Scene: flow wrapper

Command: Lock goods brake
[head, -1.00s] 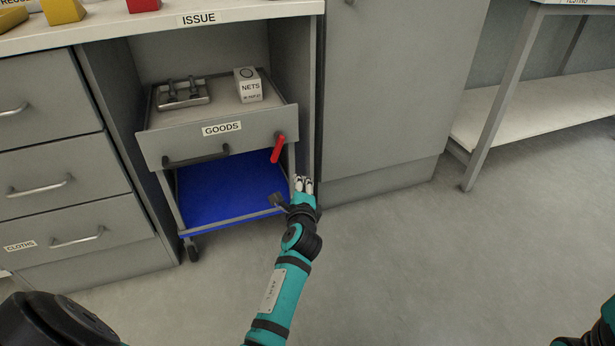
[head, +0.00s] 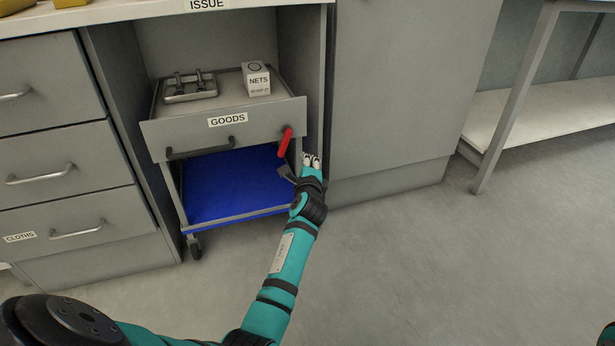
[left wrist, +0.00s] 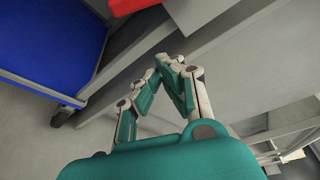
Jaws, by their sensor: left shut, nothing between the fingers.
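The goods cart's front panel carries a GOODS label (head: 227,119) and a black bar handle (head: 200,148). The red brake lever (head: 284,143) sits at the right end of that panel, tilted, with its lower end to the left. My left gripper (head: 312,160) is shut and empty, just right of and slightly below the lever, apart from it in the head view. In the left wrist view my left gripper (left wrist: 170,65) shows its fingertips together, with part of the red lever (left wrist: 130,5) at the top edge. My right gripper is not in view.
The cart stands in a bay under the counter. A nets box (head: 256,79) and a metal tray (head: 189,88) sit on its top; a blue shelf (head: 235,185) lies below. Grey drawers (head: 62,165) stand left, a cabinet (head: 405,90) right. Floor in front is clear.

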